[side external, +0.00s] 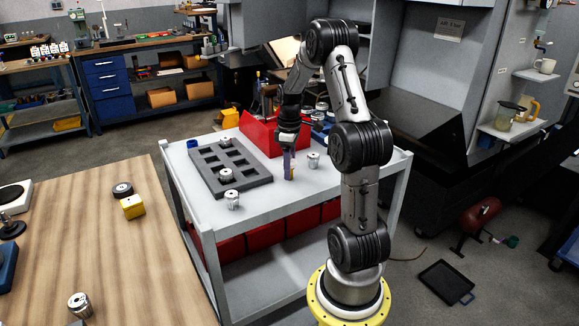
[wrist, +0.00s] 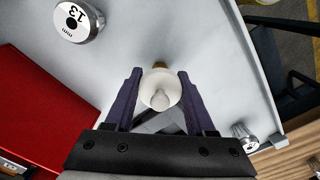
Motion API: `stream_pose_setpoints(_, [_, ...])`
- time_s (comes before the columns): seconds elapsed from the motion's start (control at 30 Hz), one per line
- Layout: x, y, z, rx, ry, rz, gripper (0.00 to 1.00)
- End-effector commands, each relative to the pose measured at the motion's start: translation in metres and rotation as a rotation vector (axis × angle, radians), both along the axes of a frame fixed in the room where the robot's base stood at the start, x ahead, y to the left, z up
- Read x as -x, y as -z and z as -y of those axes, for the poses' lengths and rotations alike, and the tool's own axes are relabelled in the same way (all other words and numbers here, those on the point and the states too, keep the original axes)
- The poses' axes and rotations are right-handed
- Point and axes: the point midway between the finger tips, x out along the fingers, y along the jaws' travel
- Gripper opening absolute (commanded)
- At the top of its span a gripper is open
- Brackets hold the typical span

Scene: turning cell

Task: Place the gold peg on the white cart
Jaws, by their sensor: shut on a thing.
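The white cart (side external: 192,207) stands in the middle of the side view, and its pale top (wrist: 205,45) fills much of the wrist view. My gripper (side external: 288,172) is low over the cart top, between the dark tray and a silver piece. Its purple fingers (wrist: 158,95) are shut on a peg with a pale round end, and a bit of gold shows behind it. I take this for the gold peg (wrist: 160,67); only a sliver of it (side external: 292,173) shows in the side view. I cannot tell whether it touches the cart top.
A dark pocketed tray (side external: 258,181) lies left of my gripper. A red bin (side external: 259,137) stands behind it and shows at left in the wrist view (wrist: 45,105). Silver cylinders (side external: 314,160) stand nearby; one is marked 13 mm (wrist: 75,22). A wooden table (side external: 110,255) is at left.

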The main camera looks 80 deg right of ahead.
Motion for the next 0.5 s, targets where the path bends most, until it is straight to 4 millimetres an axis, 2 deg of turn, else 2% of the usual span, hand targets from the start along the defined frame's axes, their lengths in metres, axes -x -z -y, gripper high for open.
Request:
stream_pose_setpoints(0.23, [-0.0002,0.0024,0.0003,0.001,0.000,0.001,0.00])
stream_pose_setpoints(0.27, [0.0000,0.0032,0.0000,0.000,0.000,0.000,0.57])
stream_pose_setpoints(0.4, [0.0000,0.0029,0.0000,0.000,0.000,0.000,0.82])
stream_pose_setpoints(0.43, [0.0000,0.0029,0.0000,0.000,0.000,0.000,0.85])
stream_pose_setpoints(0.5, [0.0000,0.0029,0.0000,0.000,0.000,0.000,0.85])
